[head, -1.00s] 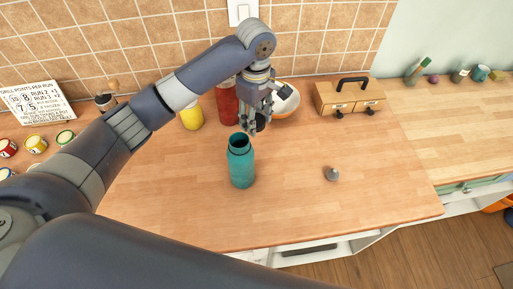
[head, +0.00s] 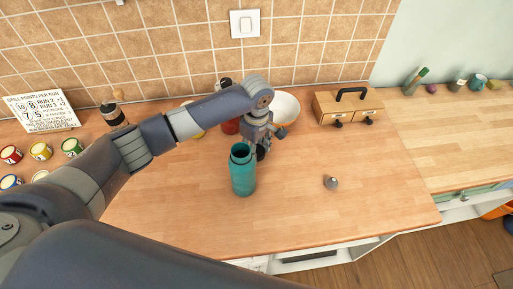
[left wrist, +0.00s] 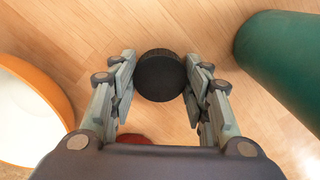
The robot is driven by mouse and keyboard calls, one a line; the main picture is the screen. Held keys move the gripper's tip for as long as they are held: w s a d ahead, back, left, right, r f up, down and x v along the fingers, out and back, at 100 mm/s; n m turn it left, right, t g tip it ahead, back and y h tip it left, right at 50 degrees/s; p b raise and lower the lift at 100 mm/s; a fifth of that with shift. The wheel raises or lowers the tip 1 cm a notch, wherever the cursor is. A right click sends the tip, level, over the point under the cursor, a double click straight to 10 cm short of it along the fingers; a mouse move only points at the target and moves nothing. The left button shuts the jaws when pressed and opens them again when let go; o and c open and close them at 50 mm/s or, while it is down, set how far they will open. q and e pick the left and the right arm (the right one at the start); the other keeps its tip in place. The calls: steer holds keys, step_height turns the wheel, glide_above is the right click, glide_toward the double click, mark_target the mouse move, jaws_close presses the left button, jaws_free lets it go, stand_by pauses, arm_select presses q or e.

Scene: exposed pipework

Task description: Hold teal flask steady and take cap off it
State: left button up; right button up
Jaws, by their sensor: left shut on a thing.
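The teal flask (head: 243,172) stands upright on the wooden counter with its mouth open and uncovered. It also shows at the right of the left wrist view (left wrist: 285,60). My left gripper (head: 262,153) is just behind and right of the flask, low over the counter and apart from it. It is shut on the round black cap (left wrist: 160,75), which sits between the fingertips in the left wrist view. In the head view the cap is mostly hidden by the fingers. My right gripper is not in view.
A white bowl with an orange outside (head: 286,108) and a red bottle (head: 230,127) are close behind my left gripper. A small wooden drawer box (head: 347,107) stands at the back right. A small grey object (head: 331,183) lies right of the flask. The front counter is clear.

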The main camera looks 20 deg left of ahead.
mark_target(257, 150)
arm_select(q)
steer(key=shift+f, duration=0.1)
steer(key=o, duration=1.2)
steer(key=shift+r+b, duration=0.85)
steer(key=shift+r, duration=5.4)
